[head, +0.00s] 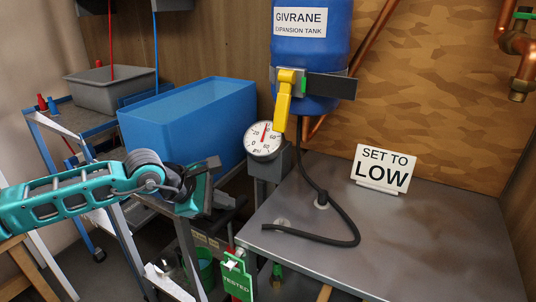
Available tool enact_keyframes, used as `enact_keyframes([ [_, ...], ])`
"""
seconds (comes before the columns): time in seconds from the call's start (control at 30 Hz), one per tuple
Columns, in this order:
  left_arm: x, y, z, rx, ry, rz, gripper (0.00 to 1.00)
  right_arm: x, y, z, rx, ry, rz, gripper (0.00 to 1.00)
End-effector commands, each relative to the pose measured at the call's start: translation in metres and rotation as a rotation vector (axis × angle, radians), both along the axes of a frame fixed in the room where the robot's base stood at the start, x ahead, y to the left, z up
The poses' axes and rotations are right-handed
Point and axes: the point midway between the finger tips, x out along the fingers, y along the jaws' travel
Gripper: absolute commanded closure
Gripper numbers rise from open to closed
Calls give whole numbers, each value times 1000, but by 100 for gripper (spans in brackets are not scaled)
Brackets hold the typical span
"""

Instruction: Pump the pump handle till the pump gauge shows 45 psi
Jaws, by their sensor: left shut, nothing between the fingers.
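My left gripper (210,168) is shut and empty, left of the gauge and apart from both gauge and handle, in front of the blue bin. My right gripper is not in view.
The metal table (430,235) holds a black hose (345,225) and a "SET TO LOW" sign (383,168). The blue expansion tank (312,50) hangs above. A large blue bin (195,115) stands behind my left arm. A green "TESTED" tag (237,280) hangs below the table corner.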

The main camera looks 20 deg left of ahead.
Motion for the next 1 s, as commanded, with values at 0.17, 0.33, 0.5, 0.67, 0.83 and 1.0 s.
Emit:
enact_keyframes([
  [0.17, -1, 1, -6, 2, 9, 0, 100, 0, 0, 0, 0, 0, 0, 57],
  [0.33, -1, 0, -8, 2, 9, 0, 100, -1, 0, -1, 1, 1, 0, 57],
  [0.5, -1, 0, -10, 1, 8, 0, 100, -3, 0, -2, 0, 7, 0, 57],
  [0.67, -1, 0, -12, 1, 8, 0, 100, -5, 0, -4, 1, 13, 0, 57],
  [0.83, -1, 0, -14, 2, 9, 0, 100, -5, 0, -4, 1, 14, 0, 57],
  [1.0, -2, 0, -16, 2, 9, 0, 100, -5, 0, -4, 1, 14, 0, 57],
])
